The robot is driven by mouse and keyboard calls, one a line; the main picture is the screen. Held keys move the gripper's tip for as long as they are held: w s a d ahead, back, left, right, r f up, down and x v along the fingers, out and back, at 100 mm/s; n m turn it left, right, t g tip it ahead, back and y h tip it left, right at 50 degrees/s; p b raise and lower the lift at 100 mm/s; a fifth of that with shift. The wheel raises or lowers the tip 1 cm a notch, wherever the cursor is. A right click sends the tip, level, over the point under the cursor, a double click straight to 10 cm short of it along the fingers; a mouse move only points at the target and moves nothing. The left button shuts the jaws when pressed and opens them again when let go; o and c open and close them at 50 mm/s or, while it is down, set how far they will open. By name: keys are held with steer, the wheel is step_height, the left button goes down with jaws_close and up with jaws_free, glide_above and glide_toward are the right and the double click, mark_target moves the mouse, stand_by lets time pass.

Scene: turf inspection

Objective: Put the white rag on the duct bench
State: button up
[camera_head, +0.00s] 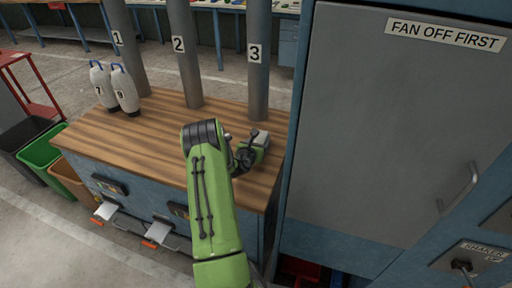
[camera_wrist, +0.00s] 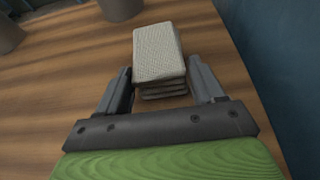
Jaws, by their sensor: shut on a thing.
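The white rag (camera_wrist: 158,52) is a folded, layered pale cloth. It sits between the fingers of my gripper (camera_wrist: 162,85) in the wrist view, and my gripper is shut on it. In the head view the rag (camera_head: 260,138) is a small pale block at my gripper (camera_head: 254,149), over the right part of the duct bench (camera_head: 150,128). The bench has a striped wooden top and a blue front. My fingers partly hide the rag's lower edges. I cannot tell whether its underside touches the wood.
Three grey ducts numbered 1, 2 and 3 (camera_head: 257,75) rise from the bench's back. Two white bottles (camera_head: 124,92) with blue loops stand at its left. A grey cabinet (camera_head: 400,120) borders the right side. Bins (camera_head: 45,152) stand at the left. The bench's front-left top is clear.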

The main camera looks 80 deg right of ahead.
steer(key=shift+f, duration=0.1)
steer(key=o, duration=0.7)
steer(key=shift+f, duration=0.1)
steer(key=o, duration=0.4)
steer(key=shift+o, duration=0.2)
steer(key=shift+r, duration=0.35)
steer(key=v, duration=1.2)
steer(key=shift+f+p, duration=0.1)
steer(key=shift+p, duration=0.2)
